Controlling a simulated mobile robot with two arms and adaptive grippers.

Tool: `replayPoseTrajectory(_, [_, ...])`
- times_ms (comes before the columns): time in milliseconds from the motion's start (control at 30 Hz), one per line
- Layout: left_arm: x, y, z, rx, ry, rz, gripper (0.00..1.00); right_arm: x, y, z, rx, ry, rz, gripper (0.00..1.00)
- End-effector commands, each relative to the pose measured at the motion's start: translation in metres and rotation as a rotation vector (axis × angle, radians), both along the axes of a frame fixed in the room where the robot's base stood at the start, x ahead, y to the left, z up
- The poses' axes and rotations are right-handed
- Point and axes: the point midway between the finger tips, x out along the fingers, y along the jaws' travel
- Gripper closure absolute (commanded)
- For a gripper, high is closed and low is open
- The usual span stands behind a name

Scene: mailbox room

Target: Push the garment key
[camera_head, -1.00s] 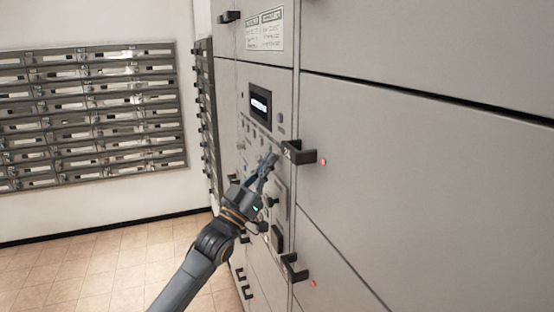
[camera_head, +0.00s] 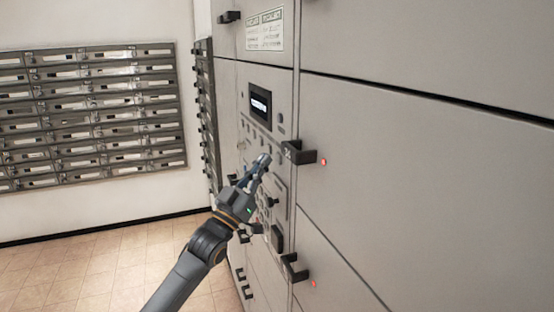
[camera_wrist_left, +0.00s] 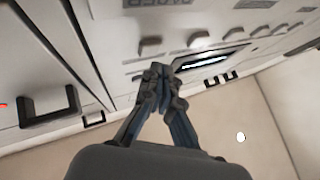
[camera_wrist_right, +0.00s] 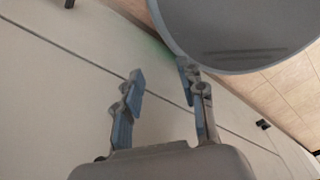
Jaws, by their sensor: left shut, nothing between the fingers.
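The control panel (camera_head: 283,165) on the grey locker front carries a lit screen (camera_head: 261,101) with rows of small keys below it. I cannot read the labels, so I cannot tell which one is the garment key. My left gripper (camera_head: 264,158) is shut and empty, its tips in front of the key rows and hiding part of them. In the left wrist view its fingertips (camera_wrist_left: 161,72) meet beside the lit screen (camera_wrist_left: 205,60), near several grey keys (camera_wrist_left: 150,46). I cannot tell whether the tips touch the panel. My right gripper (camera_wrist_right: 160,82) is open and empty.
A black handle (camera_head: 299,153) juts out just right of the left gripper, with another handle (camera_head: 293,268) below. Grey mailboxes (camera_head: 85,115) hang on the left wall. The tiled floor (camera_head: 100,270) at left is clear.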

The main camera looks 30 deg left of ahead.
Motion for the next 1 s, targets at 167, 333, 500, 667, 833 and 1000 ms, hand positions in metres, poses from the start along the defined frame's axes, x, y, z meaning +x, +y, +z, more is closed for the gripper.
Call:
replayPoseTrajectory(167, [0.000,0.000,0.000,0.000,0.000,0.000,1.00,0.000,0.000,0.000,0.000,0.000,0.000,0.60])
replayPoseTrajectory(333, [-0.009,0.008,-0.001,0.001,0.001,0.002,1.00,0.000,0.000,0.000,0.000,0.000,0.000,0.60])
replayPoseTrajectory(500, [-0.022,0.019,-0.001,0.001,0.002,0.001,1.00,0.000,0.000,-0.001,0.000,0.000,0.000,0.60])
replayPoseTrajectory(667, [-0.033,0.029,-0.001,0.002,0.001,0.001,1.00,0.000,-0.001,-0.001,0.000,0.001,0.000,0.60])
replayPoseTrajectory(833, [-0.038,0.033,0.000,0.001,-0.001,0.001,1.00,0.000,-0.001,-0.002,-0.002,0.001,0.001,0.60])
replayPoseTrajectory(1000, [-0.038,0.033,0.000,0.000,-0.001,0.000,1.00,0.000,-0.003,-0.002,-0.003,0.000,0.001,0.60])
